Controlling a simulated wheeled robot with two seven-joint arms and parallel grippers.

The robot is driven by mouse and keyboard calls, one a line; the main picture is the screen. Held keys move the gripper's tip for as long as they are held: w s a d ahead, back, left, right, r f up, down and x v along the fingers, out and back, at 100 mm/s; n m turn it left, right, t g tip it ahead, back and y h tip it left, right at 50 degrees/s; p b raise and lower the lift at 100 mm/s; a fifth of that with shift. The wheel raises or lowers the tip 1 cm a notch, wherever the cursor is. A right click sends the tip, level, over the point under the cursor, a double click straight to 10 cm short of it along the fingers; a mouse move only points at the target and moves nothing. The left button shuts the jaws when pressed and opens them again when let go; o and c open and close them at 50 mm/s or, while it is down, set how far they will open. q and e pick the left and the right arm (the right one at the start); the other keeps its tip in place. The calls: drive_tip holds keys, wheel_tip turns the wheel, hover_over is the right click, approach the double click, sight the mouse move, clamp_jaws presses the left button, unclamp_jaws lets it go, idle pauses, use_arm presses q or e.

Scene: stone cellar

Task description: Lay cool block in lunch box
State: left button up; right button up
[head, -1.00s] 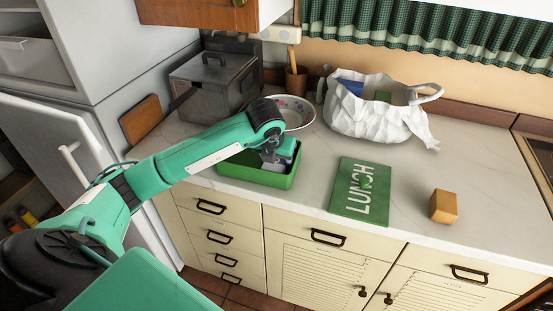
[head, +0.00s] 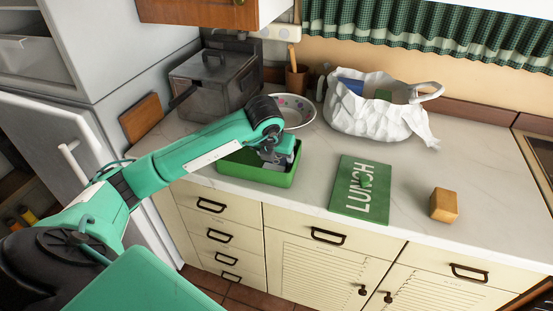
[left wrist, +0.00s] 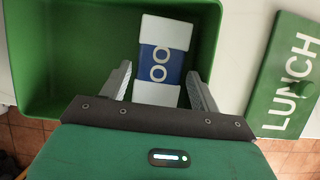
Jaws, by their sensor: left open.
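The cool block (left wrist: 162,62), white with a blue band and white lettering, lies in the green lunch box (left wrist: 55,75) in the left wrist view. The lunch box also shows on the counter in the head view (head: 255,176). My left gripper (left wrist: 162,85) is open, its two fingers on either side of the block's near part with gaps between. In the head view my left gripper (head: 277,158) reaches down into the box's right part and hides the block. The green lid marked LUNCH (head: 362,190) lies flat to the right of the box. My right gripper is not in view.
A wooden block (head: 443,205) stands right of the lid. A white bag (head: 375,115) with things in it and a patterned bowl (head: 297,112) stand behind. A dark metal box (head: 213,84) stands at the back left. Counter right of the lid is mostly clear.

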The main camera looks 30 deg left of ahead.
use_arm(q)
drive_tip(key=a+v, duration=0.1)
drive_tip(key=v, duration=0.9)
drive_tip(key=shift+d+b, duration=0.45)
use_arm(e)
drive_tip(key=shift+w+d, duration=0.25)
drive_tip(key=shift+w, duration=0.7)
use_arm(q)
drive_tip(key=shift+s+r, duration=0.1)
drive_tip(key=shift+r, duration=0.05)
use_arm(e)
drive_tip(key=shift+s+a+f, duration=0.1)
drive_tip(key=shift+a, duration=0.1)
